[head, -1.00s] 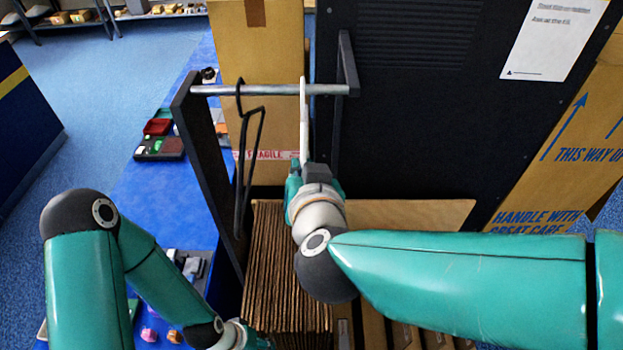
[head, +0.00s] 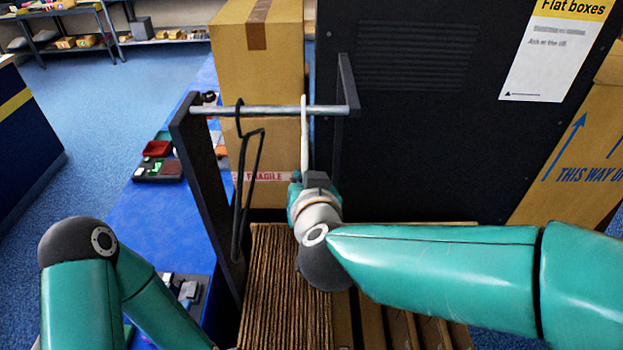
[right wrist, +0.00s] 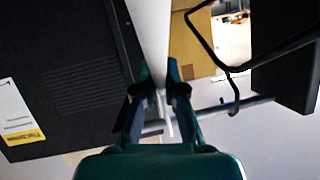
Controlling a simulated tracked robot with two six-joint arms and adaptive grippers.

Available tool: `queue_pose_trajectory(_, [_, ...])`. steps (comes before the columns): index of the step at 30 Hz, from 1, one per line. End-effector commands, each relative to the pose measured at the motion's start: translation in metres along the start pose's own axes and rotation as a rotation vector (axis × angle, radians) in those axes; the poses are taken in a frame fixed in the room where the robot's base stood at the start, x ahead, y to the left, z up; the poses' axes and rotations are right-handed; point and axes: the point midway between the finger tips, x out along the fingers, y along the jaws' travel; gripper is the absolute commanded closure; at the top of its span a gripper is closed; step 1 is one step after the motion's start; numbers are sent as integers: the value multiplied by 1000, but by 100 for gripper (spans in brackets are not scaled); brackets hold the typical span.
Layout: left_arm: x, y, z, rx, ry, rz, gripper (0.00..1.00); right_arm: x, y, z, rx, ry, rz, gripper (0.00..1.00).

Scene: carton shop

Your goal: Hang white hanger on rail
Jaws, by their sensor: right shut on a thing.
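The white hanger (head: 304,140) is seen edge-on as a thin upright strip. Its top reaches just above the metal rail (head: 268,111), near the rail's right end. I cannot tell whether its hook is over the rail. My right gripper (head: 314,182) is shut on the hanger's lower part, below the rail. In the right wrist view the white hanger (right wrist: 152,30) stands between the fingers (right wrist: 158,88), and the rail (right wrist: 243,104) passes behind. My left gripper is below the head view's edge; only its arm shows.
A black hanger (head: 236,225) hangs on the rail to the left. Dark posts (head: 205,180) hold the rail. A stack of flat cartons (head: 285,290) stands below, a tall carton (head: 265,75) behind, and a black panel (head: 430,130) to the right.

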Motion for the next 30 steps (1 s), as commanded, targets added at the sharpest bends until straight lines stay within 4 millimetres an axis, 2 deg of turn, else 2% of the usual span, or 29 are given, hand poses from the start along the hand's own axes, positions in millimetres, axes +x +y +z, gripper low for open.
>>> queue_pose_trajectory(11, [1, 0, 0, 0, 0, 0, 62, 1, 0, 2, 0, 0, 0, 100])
queue_pose_trajectory(12, [1, 0, 0, 0, 0, 0, 62, 1, 0, 2, 0, 0, 0, 84])
queue_pose_trajectory(16, [1, 0, 0, 0, 0, 0, 62, 0, 0, 2, 0, 0, 0, 63])
queue_pose_trajectory(26, [1, 0, 0, 0, 1, 0, 62, -1, 0, 2, 0, 0, 0, 62])
queue_pose_trajectory(30, [0, 0, 0, 0, 0, 0, 62, -11, -1, 1, 0, 1, -2, 62])
